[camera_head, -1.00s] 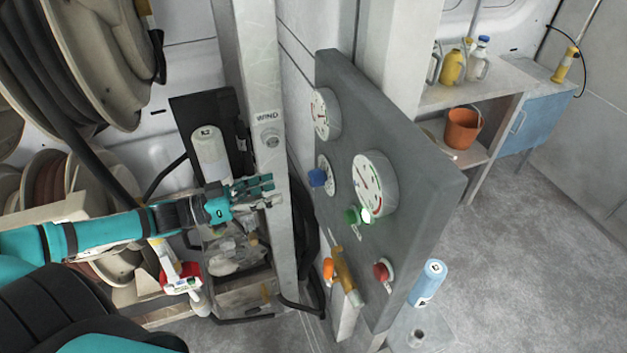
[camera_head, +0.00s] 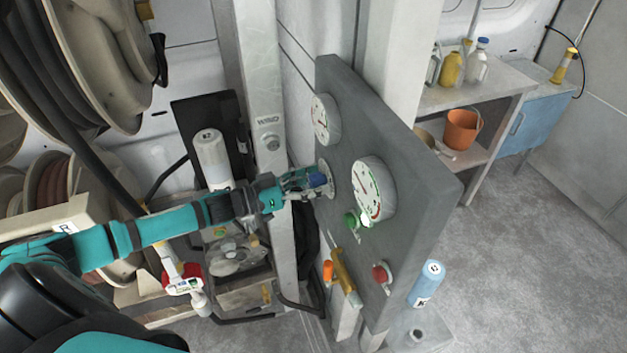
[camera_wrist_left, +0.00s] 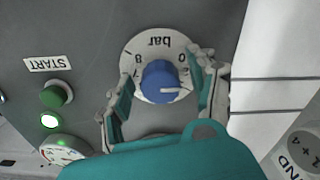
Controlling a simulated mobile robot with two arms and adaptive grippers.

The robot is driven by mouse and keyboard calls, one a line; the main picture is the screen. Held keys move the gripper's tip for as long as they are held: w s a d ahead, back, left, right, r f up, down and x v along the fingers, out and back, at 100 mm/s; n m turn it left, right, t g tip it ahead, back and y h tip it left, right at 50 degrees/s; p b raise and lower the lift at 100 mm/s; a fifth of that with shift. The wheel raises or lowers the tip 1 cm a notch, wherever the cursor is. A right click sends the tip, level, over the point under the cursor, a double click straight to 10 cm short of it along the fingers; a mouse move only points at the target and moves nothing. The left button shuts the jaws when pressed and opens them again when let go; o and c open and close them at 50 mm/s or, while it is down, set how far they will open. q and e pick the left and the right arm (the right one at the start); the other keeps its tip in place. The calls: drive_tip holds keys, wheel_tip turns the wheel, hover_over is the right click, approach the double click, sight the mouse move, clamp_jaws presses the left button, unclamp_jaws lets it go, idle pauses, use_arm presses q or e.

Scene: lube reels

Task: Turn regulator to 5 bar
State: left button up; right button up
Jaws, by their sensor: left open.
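The regulator is a blue knob (camera_wrist_left: 161,82) on a round white dial (camera_wrist_left: 141,50) marked "bar" on the grey panel. In the left wrist view the dial is seen turned, with a pale pointer line on the knob towards the right. My left gripper (camera_wrist_left: 162,92) is open, with one finger on each side of the knob; I cannot tell if they touch it. In the head view my left gripper (camera_head: 306,184) reaches the panel from the left at the blue knob (camera_head: 318,180). The lower dial is partly hidden by the gripper. My right gripper is not in view.
The grey panel (camera_head: 405,215) also carries two gauges, an upper one (camera_head: 325,119) and a large one (camera_head: 367,190). A green button (camera_head: 351,220), an orange knob (camera_head: 328,270), a brass valve (camera_head: 343,272) and a red button (camera_head: 379,273) sit lower. A metal post (camera_head: 266,110) stands left.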

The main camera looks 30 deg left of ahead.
use_arm(q)
drive_tip(key=shift+c, duration=0.2)
drive_tip(key=c, duration=1.1)
drive_tip(key=shift+m, duration=0.3)
drive_tip(key=m+b, duration=0.1)
drive_tip(key=m, duration=0.3)
drive_tip(key=shift+m, duration=0.3)
drive_tip(key=m+b, duration=0.1)
drive_tip(key=m, duration=0.4)
drive_tip(key=m+b, duration=0.2)
drive_tip(key=m, duration=0.3)
drive_tip(key=shift+f+m+b, duration=0.1)
drive_tip(key=shift+m+b, duration=0.25)
drive_tip(key=shift+m, duration=0.05)
drive_tip(key=m+b, duration=0.2)
drive_tip(key=m, duration=0.3)
drive_tip(key=shift+b, duration=0.3)
drive_tip(key=shift+m, duration=0.3)
